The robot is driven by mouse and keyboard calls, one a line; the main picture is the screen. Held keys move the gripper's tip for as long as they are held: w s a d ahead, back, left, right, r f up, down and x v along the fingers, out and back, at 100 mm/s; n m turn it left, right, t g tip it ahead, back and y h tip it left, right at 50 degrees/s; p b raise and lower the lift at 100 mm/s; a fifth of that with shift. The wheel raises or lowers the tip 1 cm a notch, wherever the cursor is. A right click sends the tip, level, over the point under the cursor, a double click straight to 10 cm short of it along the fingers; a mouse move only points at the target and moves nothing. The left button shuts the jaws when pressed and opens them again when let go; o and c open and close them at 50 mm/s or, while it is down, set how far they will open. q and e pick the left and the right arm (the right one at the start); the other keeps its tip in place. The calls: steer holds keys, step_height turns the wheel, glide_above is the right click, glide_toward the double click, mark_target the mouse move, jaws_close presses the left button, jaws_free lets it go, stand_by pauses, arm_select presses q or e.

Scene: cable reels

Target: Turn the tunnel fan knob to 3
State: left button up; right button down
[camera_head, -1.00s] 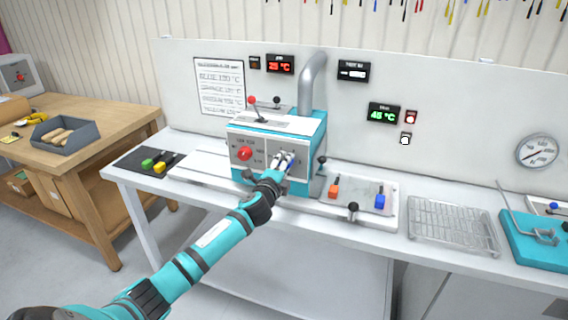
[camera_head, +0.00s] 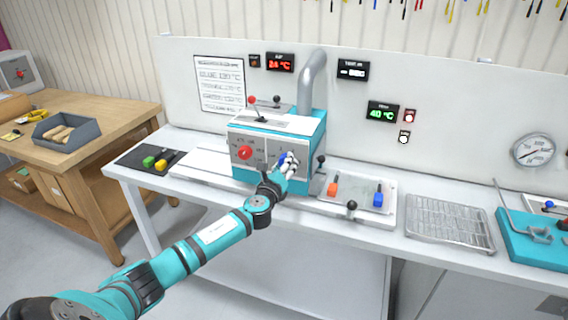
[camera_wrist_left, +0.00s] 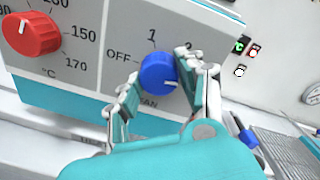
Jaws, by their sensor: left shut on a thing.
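The tunnel fan knob is blue (camera_wrist_left: 158,72) and sits on the grey front panel of the teal and white tunnel machine (camera_head: 252,172). In the left wrist view, OFF, 1 and 2 show around it; a 3 is not visible, and a finger covers the panel at the right. The knob's pale pointer mark points right and slightly down, past the 2. My left gripper (camera_wrist_left: 156,98) is shut on the knob, one finger on each side. In the head view, my left gripper (camera_head: 287,167) is at the right part of the panel. My right gripper is out of view.
A red temperature knob (camera_wrist_left: 32,33) is left of the fan knob. A black-knobbed lever (camera_head: 321,160) stands at the machine's right side.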

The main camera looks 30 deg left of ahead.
arm_select(q)
steer(key=shift+m, duration=0.9)
steer(key=o, duration=1.1)
steer(key=shift+f, duration=0.1)
steer(key=shift+o, duration=0.2)
steer(key=shift+s, duration=0.1)
steer(key=v, duration=1.2)
